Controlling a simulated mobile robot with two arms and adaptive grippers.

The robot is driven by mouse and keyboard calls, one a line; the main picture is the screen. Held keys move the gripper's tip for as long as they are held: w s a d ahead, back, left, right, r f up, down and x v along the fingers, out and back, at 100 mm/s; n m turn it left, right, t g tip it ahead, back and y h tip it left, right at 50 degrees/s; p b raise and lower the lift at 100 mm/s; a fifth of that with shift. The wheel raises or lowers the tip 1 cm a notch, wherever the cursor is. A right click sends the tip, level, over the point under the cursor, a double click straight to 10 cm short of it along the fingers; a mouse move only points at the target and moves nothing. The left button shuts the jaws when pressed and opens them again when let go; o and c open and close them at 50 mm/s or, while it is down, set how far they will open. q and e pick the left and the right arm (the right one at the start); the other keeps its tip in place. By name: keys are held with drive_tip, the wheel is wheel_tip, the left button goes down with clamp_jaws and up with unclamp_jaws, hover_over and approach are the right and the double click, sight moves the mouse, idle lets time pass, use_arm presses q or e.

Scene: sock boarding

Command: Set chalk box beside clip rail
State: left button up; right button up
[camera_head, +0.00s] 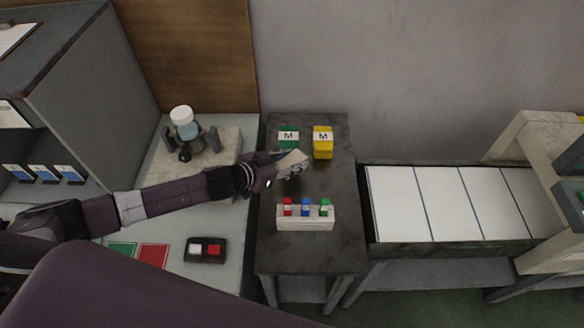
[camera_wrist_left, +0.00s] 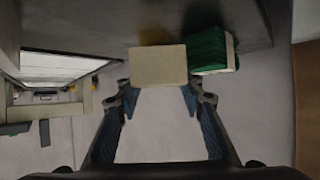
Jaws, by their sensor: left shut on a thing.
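My left gripper (camera_head: 290,165) is shut on a pale box (camera_head: 293,159), likely the chalk box, and holds it over the dark side table (camera_head: 345,215). In the left wrist view the pale box (camera_wrist_left: 160,120) fills the space between my left gripper's fingers (camera_wrist_left: 162,112). The clip rail (camera_head: 305,222) is a white bar with red, blue and green clips, standing on the near part of the table. The box is apart from the rail, on its far side. My right gripper is not in view.
A green box (camera_head: 288,136) and a yellow box (camera_head: 322,143), both marked M, stand at the back of the table, just beyond my gripper. The green one also shows in the left wrist view (camera_wrist_left: 208,50). A conveyor-like bench with white panels (camera_head: 450,203) stands to the right.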

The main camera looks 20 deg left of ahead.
sight(292, 161)
use_arm(q)
wheel_tip(292, 161, up, 15)
drive_tip(key=s+a+r+m+g+h+b, duration=0.1)
drive_tip(key=s+r+m+h, duration=0.1)
drive_tip(key=s, duration=0.7)
drive_tip(key=s+a+r+m+g+h+b, duration=0.1)
drive_tip(key=s+r+m+g+h+b, duration=0.1)
drive_tip(key=s, duration=0.7)
drive_tip(key=shift+a+r+m, duration=0.15)
drive_tip(key=shift+r+m, duration=0.35)
idle(0.5)
drive_tip(key=shift+s+f, duration=0.1)
